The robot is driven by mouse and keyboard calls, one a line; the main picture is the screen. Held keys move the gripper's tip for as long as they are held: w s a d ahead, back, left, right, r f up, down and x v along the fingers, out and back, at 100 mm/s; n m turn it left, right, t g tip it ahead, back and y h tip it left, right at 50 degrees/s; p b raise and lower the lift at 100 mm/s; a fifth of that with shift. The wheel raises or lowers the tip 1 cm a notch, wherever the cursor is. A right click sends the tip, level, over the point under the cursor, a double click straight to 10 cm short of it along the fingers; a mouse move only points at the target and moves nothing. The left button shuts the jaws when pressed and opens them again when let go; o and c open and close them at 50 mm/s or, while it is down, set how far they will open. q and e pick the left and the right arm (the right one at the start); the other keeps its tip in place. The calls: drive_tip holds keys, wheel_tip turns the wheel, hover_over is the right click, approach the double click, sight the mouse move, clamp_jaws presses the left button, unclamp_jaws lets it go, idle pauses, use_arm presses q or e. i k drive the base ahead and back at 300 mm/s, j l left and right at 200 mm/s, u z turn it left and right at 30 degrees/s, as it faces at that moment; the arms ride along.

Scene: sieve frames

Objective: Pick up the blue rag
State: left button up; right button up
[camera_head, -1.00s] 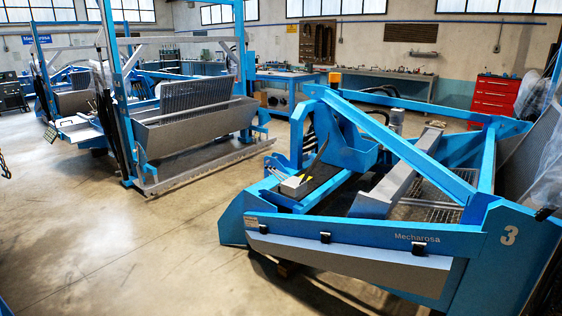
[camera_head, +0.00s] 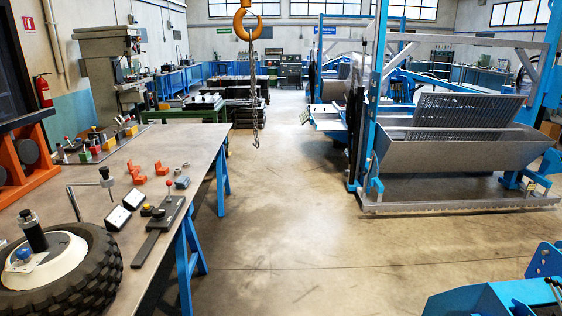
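I cannot make out a blue rag in the head view. A small blue item (camera_head: 24,254) sits on the white hub of a wheel on the workbench at the lower left; it looks like a cap or knob, and I cannot tell for sure. A small grey-blue block (camera_head: 182,182) lies on the same workbench (camera_head: 190,150). Neither of my grippers shows in this view.
A black-tyred wheel (camera_head: 95,265) lies at the bench's near end, with orange blocks and gauges beyond it. A hook (camera_head: 247,22) and chain hang over the aisle. Blue sieve frames stand right. The middle floor (camera_head: 290,230) is clear.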

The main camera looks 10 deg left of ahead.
sight(183, 181)
drive_tip(key=i+l+u, duration=0.1)
drive_tip(key=i+u, duration=0.35)
drive_tip(key=i, duration=1.7)
